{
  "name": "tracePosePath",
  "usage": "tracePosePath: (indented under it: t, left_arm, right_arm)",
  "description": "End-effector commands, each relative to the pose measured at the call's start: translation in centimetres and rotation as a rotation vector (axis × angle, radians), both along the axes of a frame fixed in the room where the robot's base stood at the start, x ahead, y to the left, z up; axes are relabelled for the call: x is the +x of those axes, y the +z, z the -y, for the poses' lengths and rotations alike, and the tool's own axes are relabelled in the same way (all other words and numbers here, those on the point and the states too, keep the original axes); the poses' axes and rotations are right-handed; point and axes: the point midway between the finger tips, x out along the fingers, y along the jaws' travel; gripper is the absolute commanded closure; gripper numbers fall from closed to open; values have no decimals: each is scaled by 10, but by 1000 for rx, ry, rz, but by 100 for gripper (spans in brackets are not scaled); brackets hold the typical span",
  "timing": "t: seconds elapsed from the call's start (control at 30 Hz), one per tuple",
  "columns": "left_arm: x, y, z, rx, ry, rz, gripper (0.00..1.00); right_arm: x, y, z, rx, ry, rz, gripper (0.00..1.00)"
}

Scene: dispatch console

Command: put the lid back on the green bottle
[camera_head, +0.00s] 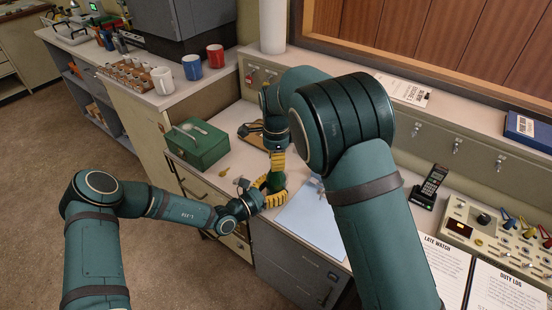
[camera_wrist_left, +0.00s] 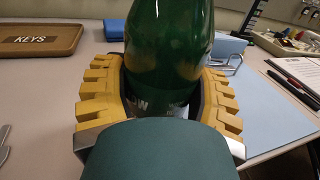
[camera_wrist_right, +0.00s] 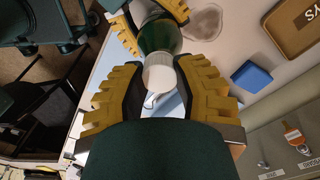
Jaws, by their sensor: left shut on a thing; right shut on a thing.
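The green bottle (camera_head: 276,181) stands upright at the desk's front part. My left gripper (camera_head: 268,195) is shut around its body. In the left wrist view the bottle (camera_wrist_left: 168,45) fills the space between the yellow fingers; its top is out of frame. My right gripper (camera_head: 277,160) is directly above the bottle, pointing down. In the right wrist view the white lid (camera_wrist_right: 158,72) is between its fingers, in line with the bottle (camera_wrist_right: 158,36) beyond. I cannot tell whether the lid touches the bottle's neck.
A green box (camera_head: 197,146) sits left of the bottle. A brown keys tray (camera_wrist_left: 38,40) lies behind it. A pale blue sheet (camera_head: 312,219) lies to the right, with a phone (camera_head: 432,184) farther right. Mugs (camera_head: 191,67) stand on the left counter.

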Motion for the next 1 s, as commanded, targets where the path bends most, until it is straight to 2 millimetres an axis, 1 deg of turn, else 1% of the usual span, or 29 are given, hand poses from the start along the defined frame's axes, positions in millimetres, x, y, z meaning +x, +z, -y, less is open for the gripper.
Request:
tracePosePath:
  t: [0.03,0.3,0.5,0.6,0.7,0.8,1.0]
  left_arm:
    - [0,0,0,0,0,0,100]
    - [0,0,0,0,1,0,100]
    - [0,0,0,-1,1,-1,100]
    - [0,0,-1,0,1,-1,100]
    - [0,0,-1,0,2,-1,100]
    - [0,0,-1,0,2,-1,100]
    - [1,0,-1,0,2,-1,100]
  right_arm:
    - [0,0,0,-3,-101,2,79]
    - [-1,-1,0,-2,-684,1,79]
    - [-2,-1,-1,-2,-1109,1,79]
    - [-1,-1,0,-2,-1291,1,79]
    - [-2,-1,-1,-2,-1420,0,79]
    - [-2,-1,-1,0,-1489,-2,79]
    - [-2,-1,-1,0,-1509,-3,79]
